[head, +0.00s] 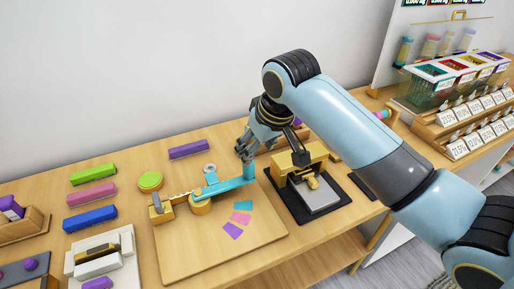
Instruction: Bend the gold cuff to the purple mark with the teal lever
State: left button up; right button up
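The teal lever (220,187) lies across a wooden bending board (190,258), with an upright post (249,172) at its right end. A gold round post (200,205) sits under its left part, and a gold block (161,213) stands further left. The purple mark (232,231) is nearest the front in a fan with a teal mark (240,218) and a pink mark (243,205). My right gripper (244,154) is at the lever's post; its grip is unclear. My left gripper is out of view.
A gold press (300,168) on a black base stands right of the board. Green (93,174), pink (91,194), blue (90,218) and purple (189,149) blocks lie left and behind. A white fixture (100,250) stands front left. The board's front is clear.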

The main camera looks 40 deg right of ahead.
aim_at(250, 176)
jog(key=x, duration=0.8)
jog(key=shift+w+f, duration=0.1)
jog(key=shift+f, duration=0.3)
jog(key=shift+x, duration=0.75)
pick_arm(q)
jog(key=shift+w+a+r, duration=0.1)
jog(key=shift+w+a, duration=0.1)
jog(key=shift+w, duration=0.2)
pick_arm(e)
jog(key=shift+c, duration=0.2)
grip_shut()
jog(key=s+p, duration=0.1)
jog(key=s+a+m+p, duration=0.1)
jog(key=p, duration=0.1)
jog(key=shift+r+m+h, duration=0.2)
jog(key=shift+m+h, duration=0.1)
jog(key=shift+s+f+m, duration=0.1)
jog(key=shift+s+m, duration=0.2)
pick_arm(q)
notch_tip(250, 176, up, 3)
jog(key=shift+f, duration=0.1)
pick_arm(e)
jog(key=shift+f, duration=0.15)
